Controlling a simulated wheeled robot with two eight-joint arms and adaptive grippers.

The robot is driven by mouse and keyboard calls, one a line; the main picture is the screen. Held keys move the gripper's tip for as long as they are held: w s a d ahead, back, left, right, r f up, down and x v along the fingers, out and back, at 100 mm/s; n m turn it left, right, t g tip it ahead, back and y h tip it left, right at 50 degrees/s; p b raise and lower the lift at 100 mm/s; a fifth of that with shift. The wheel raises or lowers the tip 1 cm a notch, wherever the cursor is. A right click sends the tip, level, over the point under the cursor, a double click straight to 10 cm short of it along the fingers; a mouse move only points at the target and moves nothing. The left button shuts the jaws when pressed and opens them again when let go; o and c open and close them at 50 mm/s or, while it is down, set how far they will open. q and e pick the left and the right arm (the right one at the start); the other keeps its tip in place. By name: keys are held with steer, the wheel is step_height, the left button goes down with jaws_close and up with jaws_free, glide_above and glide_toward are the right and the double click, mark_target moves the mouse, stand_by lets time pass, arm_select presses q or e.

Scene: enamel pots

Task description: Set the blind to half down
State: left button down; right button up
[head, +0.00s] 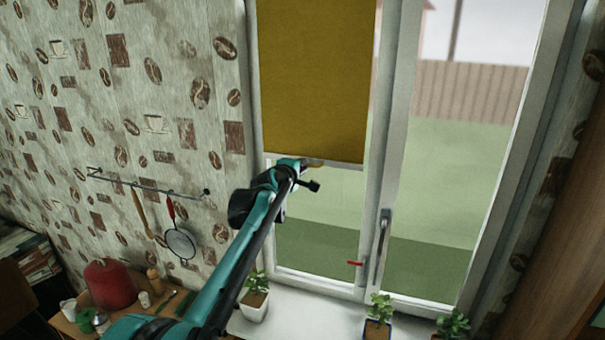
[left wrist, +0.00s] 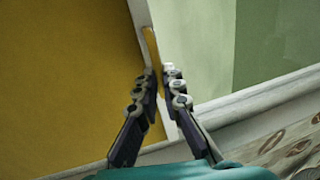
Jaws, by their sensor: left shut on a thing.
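The yellow roller blind (head: 314,80) hangs over the left window pane in the head view. Its pale bottom bar (head: 345,160) lies a little above the middle of the pane, with bare glass below. My left gripper (head: 313,170) is at this bar, near its middle. In the left wrist view the blind (left wrist: 70,70) fills the left side, and a small yellow pull tab (left wrist: 152,48) runs down between the fingers. The left gripper (left wrist: 160,84) is shut on this tab. My right gripper is in neither view.
A window handle (head: 382,245) and a small red handle (head: 355,263) are on the frame. Potted plants (head: 255,294) (head: 378,318) stand on the sill. A rail (head: 145,185) with a hanging strainer (head: 180,243) is on the wall at left. A red pot (head: 109,285) stands below it.

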arm_select(q)
steer(key=shift+r, duration=0.8)
steer(key=c, duration=1.6)
jaws_free()
steer(key=shift+c, duration=0.2)
steer(key=v, duration=1.2)
